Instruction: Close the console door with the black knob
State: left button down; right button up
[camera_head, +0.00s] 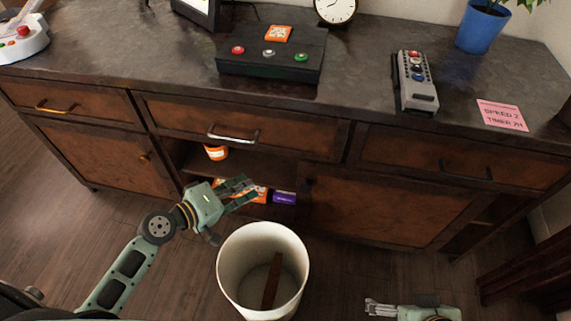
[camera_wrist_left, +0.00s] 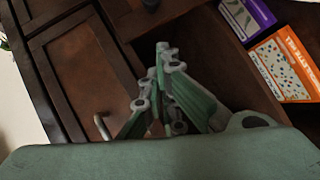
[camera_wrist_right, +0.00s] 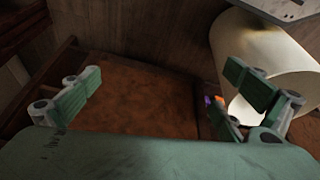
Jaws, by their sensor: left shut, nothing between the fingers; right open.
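The console (camera_head: 340,145) has a brown right door (camera_head: 390,210) beside the open middle compartment. Its small black knob (camera_head: 308,182) is near the left edge, hard to make out; what looks like the knob also shows at the top of the left wrist view (camera_wrist_left: 150,4). I cannot tell how far the door is ajar. My left gripper (camera_head: 250,190) is shut and empty in front of the middle compartment, left of the knob and apart from it. My right gripper (camera_head: 372,307) is open and empty, low in front of the door panel, which fills the right wrist view's middle (camera_wrist_right: 130,110).
A white bin (camera_head: 228,262) stands on the floor between my grippers. The middle compartment holds an orange tub (camera_head: 216,152), an orange box and a purple box (camera_head: 284,197). A dark button box (camera_head: 270,62) and a grey remote (camera_head: 415,80) lie on top. A stool-like dark piece (camera_head: 525,265) stands right.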

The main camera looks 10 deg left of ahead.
aim_at(343, 182)
pick_arm(q)
jog(key=w+d+f+b, duration=0.1)
jog(key=w+d+f, duration=0.3)
jog(key=w+d, duration=0.3)
jog(key=shift+w+d+b, duration=0.25)
jog(key=shift+d+b, duration=0.05)
jog(key=shift+d, duration=0.95)
pick_arm(e)
jog(key=shift+w+a+r+t+y, duration=0.15)
jog(key=shift+w+t, duration=0.4)
jog(key=shift+w, duration=0.35)
jog(key=shift+w+a+r+t+y, duration=0.15)
jog(key=shift+w+t, duration=0.4)
jog(key=shift+w, duration=0.3)
